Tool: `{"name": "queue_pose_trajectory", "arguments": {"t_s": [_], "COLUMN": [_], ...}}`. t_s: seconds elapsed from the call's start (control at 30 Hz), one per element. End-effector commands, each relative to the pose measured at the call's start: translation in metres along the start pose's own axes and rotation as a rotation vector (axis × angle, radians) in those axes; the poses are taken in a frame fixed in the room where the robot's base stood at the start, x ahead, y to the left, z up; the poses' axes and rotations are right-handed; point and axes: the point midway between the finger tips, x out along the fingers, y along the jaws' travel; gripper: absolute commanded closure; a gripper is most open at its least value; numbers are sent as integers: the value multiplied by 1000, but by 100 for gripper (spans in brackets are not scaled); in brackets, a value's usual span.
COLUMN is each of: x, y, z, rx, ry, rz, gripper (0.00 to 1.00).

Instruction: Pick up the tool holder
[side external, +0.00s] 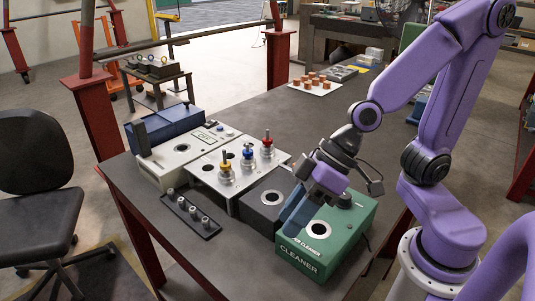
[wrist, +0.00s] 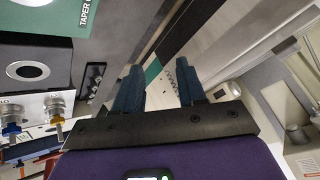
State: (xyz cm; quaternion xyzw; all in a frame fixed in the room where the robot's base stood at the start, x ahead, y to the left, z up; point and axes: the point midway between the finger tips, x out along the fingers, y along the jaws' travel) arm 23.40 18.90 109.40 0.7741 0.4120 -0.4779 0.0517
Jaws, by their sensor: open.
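Three tool holders stand upright on a white plate (side external: 212,168) in the side view: one with a yellow top (side external: 226,172), one blue (side external: 248,156), one red (side external: 267,145). In the wrist view the blue one (wrist: 12,130) and the yellow one (wrist: 57,128) show at the lower left, partly cut off or overlapped. My gripper (side external: 296,220) has dark blue fingers and is by the green cleaner box, to the right of the holders and apart from them. In the wrist view my gripper (wrist: 160,82) is open with nothing between its fingers.
The green taper cleaner box (side external: 308,262) stands at the front right, next to a dark block (side external: 257,211) with a round hole. A black tray (side external: 188,216) holds several small metal parts. A white-grey unit (side external: 170,165) stands left. Copper-coloured pieces sit on a white sheet (side external: 316,88) at the back.

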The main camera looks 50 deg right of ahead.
Motion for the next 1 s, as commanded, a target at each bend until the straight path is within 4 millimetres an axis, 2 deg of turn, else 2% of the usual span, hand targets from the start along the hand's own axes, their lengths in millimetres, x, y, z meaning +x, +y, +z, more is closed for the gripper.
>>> {"name": "queue_pose_trajectory", "arguments": {"t_s": [0.03,0.1,0.2,0.3,0.4,0.5,0.63,0.8,1.0], "x": [5,9,9,3,-9,-26,-52,-78,-88], "y": [6,19,45,78,116,151,185,204,215], "z": [-18,-42,-71,-91,-99,-95,-76,-52,-43], "rx": [55,134,244,350,450,540,631,695,717], "ry": [76,186,330,456,557,627,666,659,648], "rz": [20,65,163,300,471,671,932,1171,1257], "gripper": [60,60,60,60,60,60,60,60,60]}}
